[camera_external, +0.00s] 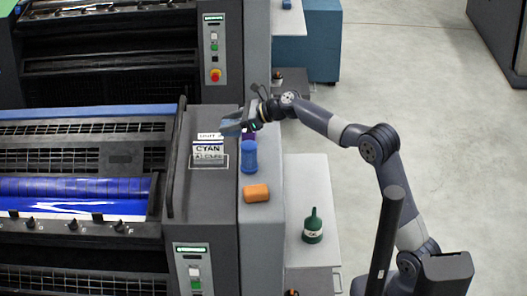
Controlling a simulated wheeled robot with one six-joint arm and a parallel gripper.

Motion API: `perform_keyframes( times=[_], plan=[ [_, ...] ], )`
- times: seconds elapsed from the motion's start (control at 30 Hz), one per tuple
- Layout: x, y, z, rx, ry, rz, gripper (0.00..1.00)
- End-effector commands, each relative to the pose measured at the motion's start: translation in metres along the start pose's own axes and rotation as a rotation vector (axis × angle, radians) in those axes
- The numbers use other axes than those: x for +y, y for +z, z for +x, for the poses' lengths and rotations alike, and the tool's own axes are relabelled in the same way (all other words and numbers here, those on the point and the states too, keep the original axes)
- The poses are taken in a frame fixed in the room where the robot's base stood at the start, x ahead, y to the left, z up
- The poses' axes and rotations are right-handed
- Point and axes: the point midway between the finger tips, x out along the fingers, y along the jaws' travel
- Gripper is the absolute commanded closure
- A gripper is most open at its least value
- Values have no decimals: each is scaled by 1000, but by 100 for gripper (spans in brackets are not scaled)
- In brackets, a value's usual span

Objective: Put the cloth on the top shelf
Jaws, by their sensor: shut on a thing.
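My gripper (247,122) is at the end of the arm, which reaches left over the press unit. It is shut on a grey-blue cloth (230,126), which sticks out to the left of the jaws. The cloth is over the dark top of the unit, near the label reading CYAN (209,149); whether it touches the surface is hard to tell. No surface is marked as the top shelf. A grey ledge (260,235) runs along the unit's right side, and a lower pale surface (315,180) lies to its right.
A blue bottle (249,158) stands on the ledge just below the gripper in the picture, with a purple thing (248,136) partly hidden behind it. An orange block (256,193) lies nearer. A green oil can (313,227) stands on the pale surface. The ledge's near part is clear.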

Motion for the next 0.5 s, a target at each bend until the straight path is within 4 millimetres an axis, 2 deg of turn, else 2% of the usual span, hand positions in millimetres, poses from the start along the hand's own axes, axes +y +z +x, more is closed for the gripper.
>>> perform_keyframes(
  times=[0.03, 0.2, 0.5],
  plan=[
    [-16, -14, -8, -2, -18, 2, 77],
    [-58, -29, -50, -3, -61, 21, 77],
    [-116, -66, -132, -2, -148, 57, 77]
  ],
)
